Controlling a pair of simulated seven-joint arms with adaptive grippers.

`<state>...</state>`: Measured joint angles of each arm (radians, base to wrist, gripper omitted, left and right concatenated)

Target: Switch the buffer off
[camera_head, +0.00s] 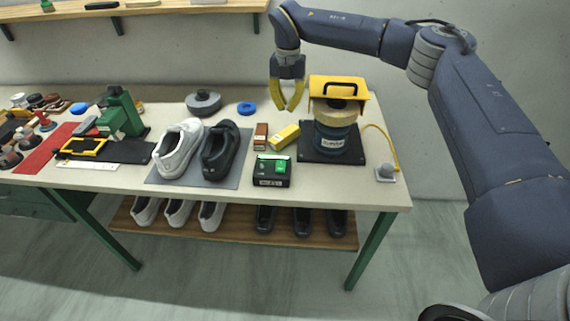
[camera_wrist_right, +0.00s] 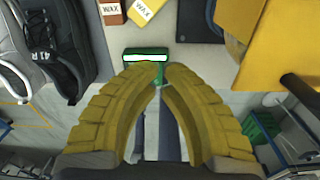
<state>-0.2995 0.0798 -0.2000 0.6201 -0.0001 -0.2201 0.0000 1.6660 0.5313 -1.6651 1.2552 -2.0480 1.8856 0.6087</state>
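The buffer (camera_head: 336,140) stands at the right of the bench, a round drum with a label under a yellow hood, on a black base plate. In front of the wax boxes sits a black box (camera_head: 270,181) with a bright green switch-like part on top and a label on its front. My right gripper (camera_head: 287,109) hangs above the back of the bench, left of the hood, apart from the box. Its yellow fingers converge with their tips together and hold nothing. In the wrist view a green object (camera_wrist_right: 147,54) shows beyond the fingertips; I cannot tell whether it is that box. My left gripper is out of view.
A white shoe (camera_head: 178,148) and a black shoe (camera_head: 221,151) stand on a grey mat. A yellow cable runs to a grey piece (camera_head: 386,173) at right.

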